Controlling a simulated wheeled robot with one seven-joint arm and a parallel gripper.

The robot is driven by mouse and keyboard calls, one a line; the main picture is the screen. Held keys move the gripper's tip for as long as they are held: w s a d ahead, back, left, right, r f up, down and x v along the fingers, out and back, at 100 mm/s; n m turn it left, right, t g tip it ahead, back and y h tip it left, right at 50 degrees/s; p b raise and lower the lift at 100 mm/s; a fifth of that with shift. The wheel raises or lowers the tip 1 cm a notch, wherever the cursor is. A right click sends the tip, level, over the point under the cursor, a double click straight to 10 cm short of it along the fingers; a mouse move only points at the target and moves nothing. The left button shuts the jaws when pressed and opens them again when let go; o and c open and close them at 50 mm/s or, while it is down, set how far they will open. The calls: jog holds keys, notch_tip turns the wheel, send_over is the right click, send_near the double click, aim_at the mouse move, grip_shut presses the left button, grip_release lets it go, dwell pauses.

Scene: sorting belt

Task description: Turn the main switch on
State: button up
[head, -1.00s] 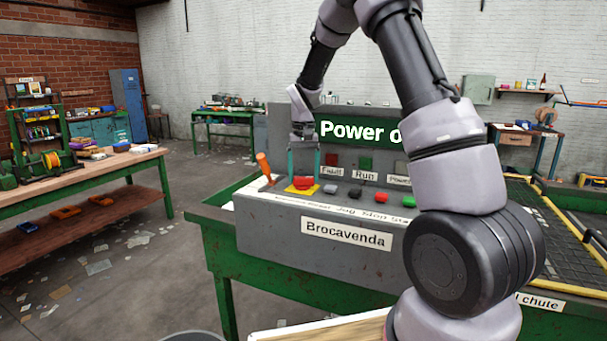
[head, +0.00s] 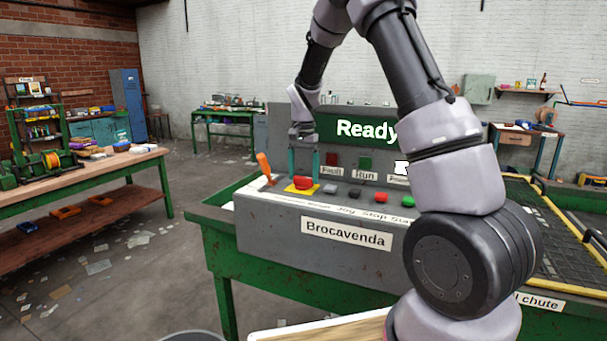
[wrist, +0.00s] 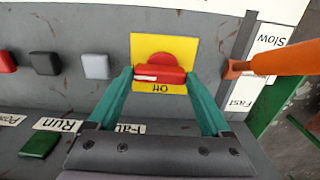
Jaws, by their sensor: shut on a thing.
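The main switch is a red knob (head: 303,184) on a yellow plate (wrist: 178,45) at the left of the grey console. In the wrist view its red bar (wrist: 159,74) lies across the picture, with an upside-down "Off" mark on the plate beside it. My gripper (wrist: 159,76) is shut on the bar, with one teal finger at each end. My gripper also shows in the head view (head: 304,172), reaching down over the knob. The green display (head: 365,131) reads "Ready", its right part hidden by my arm. The power lamp (head: 402,167) is lit white.
An orange lever (head: 264,167) stands close left of the switch; in the wrist view it is at the right (wrist: 280,62), by "Slow" and "Fast" labels. Grey, black (head: 355,192), red and green buttons lie to the right. Fault (head: 333,159) and Run (head: 365,163) lamps sit behind.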

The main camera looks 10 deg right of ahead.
jog(key=shift+r, duration=0.1)
jog(key=o, duration=1.2)
jog(key=shift+c, duration=0.2)
notch_tip(320, 180, up, 11)
jog(key=s+d+r+n+t+y, duration=0.1)
jog(key=s+d+r+t, duration=0.1)
jog(key=s+r, duration=0.45)
jog(key=s+d+r+n+t+y, duration=0.15)
jog(key=s+r, duration=0.25)
jog(key=s, duration=0.5)
jog(key=s+d+t, duration=0.2)
jog(key=s+t, duration=0.1)
jog(key=s, duration=1.1)
jog(key=shift+s+f+n+t, duration=0.15)
jog(key=shift+s+n+t, duration=0.2)
